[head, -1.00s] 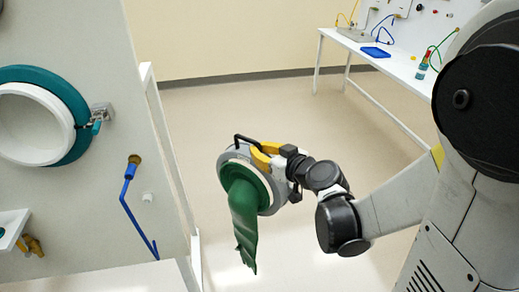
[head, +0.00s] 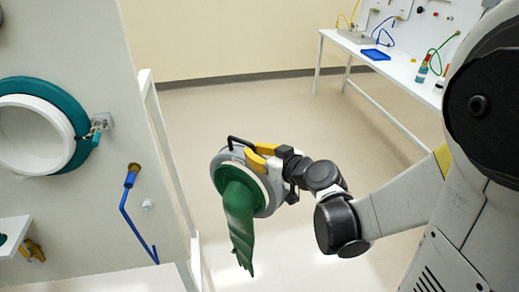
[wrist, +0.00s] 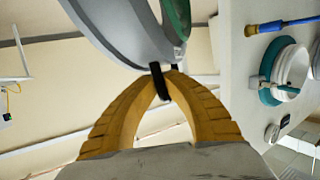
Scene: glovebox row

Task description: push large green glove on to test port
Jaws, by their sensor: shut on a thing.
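The large green glove (head: 239,215) hangs fingers-down from a grey and white ring (head: 220,160) with a black handle. My gripper (head: 262,152) has yellow fingers and is shut on the handle of this ring, holding it in the air. In the wrist view the fingers (wrist: 162,85) close around the black handle, with the grey ring and a bit of green above. The test port (head: 30,130), a white ring with a teal collar, is on the panel at the left. It also shows at the right of the wrist view (wrist: 294,68). The glove is apart from it.
A blue wand (head: 128,205) hangs on the panel (head: 80,200) between port and glove. A small white shelf (head: 14,232) juts out at the lower left. A white table (head: 400,65) stands at the back right. The floor between is clear.

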